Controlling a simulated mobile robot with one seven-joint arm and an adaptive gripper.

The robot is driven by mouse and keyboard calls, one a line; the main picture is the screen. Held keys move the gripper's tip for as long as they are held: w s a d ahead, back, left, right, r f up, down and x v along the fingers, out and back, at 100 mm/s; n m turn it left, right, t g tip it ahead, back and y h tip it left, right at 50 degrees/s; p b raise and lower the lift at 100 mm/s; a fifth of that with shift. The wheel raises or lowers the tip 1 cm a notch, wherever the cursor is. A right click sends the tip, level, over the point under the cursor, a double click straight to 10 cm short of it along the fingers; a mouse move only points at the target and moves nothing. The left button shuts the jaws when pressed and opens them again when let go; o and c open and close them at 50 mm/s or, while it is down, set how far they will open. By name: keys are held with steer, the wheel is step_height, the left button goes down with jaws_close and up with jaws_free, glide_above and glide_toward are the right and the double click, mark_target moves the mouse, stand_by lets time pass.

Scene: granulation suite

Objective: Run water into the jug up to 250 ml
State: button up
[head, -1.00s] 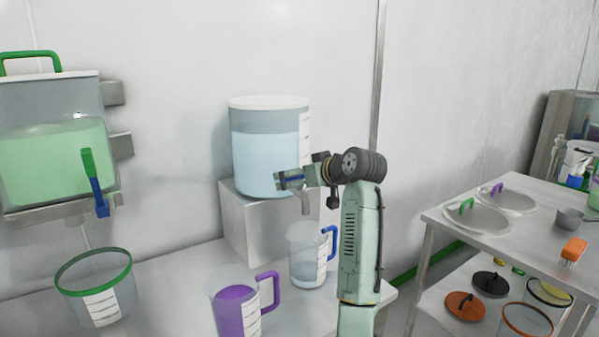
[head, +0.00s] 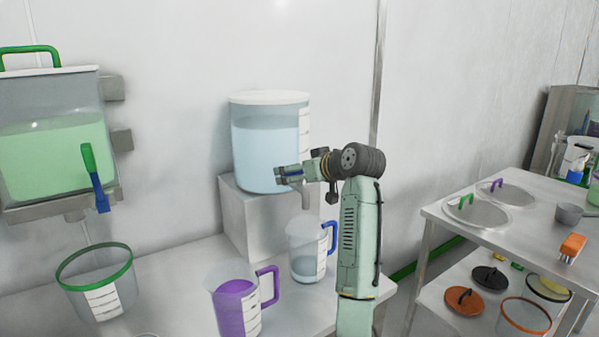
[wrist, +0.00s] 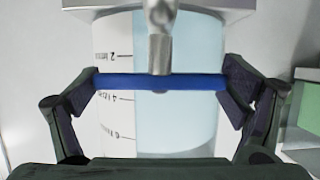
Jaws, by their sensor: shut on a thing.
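A clear jug (head: 306,262) with a blue handle stands on the bench under the tap spout (head: 306,199) of the water tank (head: 268,152). Pale water lies in its lower part; its marks are too small to read, and I cannot make out a stream. My gripper (head: 283,175) is at the tap, in front of the tank. In the wrist view my gripper (wrist: 163,90) is shut on the blue tap lever (wrist: 205,82), one pad at each end of the bar. The lever lies straight across the metal tap (wrist: 160,45). The tank's litre scale shows behind it.
A jug of purple liquid (head: 236,306) stands in front, left of the blue-handled jug. A green-rimmed vessel (head: 103,300) and a wall tank of green liquid (head: 50,155) are at left. A steel table (head: 530,225) with lids stands at right.

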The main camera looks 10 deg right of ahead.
steer(key=n+g+y, duration=0.2)
steer(key=n+y, duration=0.2)
steer(key=shift+n+g+y, duration=0.4)
steer(key=o, duration=0.9)
steer(key=v, duration=1.2)
